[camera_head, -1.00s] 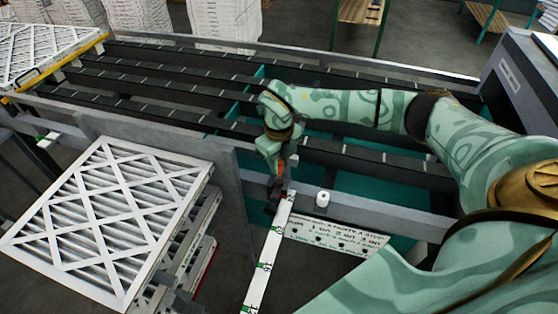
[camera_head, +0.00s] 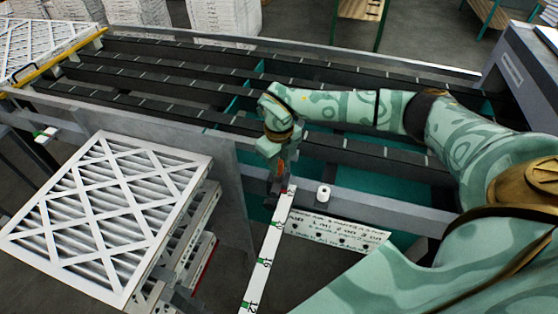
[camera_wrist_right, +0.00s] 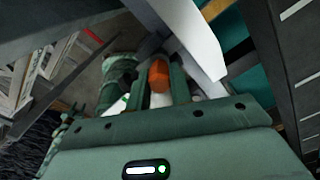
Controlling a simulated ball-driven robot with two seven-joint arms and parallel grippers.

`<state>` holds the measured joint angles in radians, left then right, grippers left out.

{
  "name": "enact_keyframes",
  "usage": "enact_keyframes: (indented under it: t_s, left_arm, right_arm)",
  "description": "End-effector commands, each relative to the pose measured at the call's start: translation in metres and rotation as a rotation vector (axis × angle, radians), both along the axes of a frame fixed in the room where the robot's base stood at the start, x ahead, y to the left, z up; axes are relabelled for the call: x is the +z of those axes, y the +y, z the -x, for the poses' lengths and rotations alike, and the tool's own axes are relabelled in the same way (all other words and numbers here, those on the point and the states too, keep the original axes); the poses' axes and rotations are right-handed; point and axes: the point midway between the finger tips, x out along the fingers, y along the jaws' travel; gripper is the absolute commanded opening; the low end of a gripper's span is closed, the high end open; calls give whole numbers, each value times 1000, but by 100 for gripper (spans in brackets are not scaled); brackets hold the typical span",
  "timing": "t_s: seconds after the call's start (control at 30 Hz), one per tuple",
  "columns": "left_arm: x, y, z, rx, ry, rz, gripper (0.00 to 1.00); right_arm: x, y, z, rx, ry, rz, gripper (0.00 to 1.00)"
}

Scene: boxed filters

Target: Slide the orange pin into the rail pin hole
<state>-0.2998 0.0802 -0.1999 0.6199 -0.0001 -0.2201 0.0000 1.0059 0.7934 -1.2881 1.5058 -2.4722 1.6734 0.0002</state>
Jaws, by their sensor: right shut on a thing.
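The orange pin (camera_wrist_right: 158,75) is between the fingers of my right gripper (camera_wrist_right: 160,88) in the right wrist view, and the gripper is shut on it. In the head view the right gripper (camera_head: 279,182) points down at the upper end of the white marked rail (camera_head: 262,260), and a bit of the orange pin (camera_head: 281,167) shows between its fingers. The pin's lower end and the rail's pin hole are hidden, so I cannot tell whether the pin is in the hole. My left gripper does not show.
A pleated filter (camera_head: 110,215) lies at left. Dark conveyor strips (camera_head: 150,73) run behind.

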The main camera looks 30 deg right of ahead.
Motion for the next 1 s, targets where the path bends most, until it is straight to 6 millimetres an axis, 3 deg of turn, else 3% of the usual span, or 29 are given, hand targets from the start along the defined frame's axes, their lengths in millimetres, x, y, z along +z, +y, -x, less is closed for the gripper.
enact_keyframes:
  t_s: [0.23,0.27,0.33,0.37,0.73,0.87,1.0]
  left_arm:
    - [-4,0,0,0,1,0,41]
    - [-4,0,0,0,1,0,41]
    - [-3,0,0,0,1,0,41]
    - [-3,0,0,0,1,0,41]
    - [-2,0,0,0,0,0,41]
    - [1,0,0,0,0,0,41]
    - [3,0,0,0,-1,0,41]
  right_arm:
    - [-7,0,0,0,0,0,0]
    - [-7,0,0,1,0,0,24]
    - [-6,0,0,1,-1,0,44]
    - [-6,0,0,1,0,0,47]
    - [2,0,-1,0,-2,0,47]
    - [26,-1,-1,1,-4,1,47]
    - [65,-1,-2,1,-6,1,47]
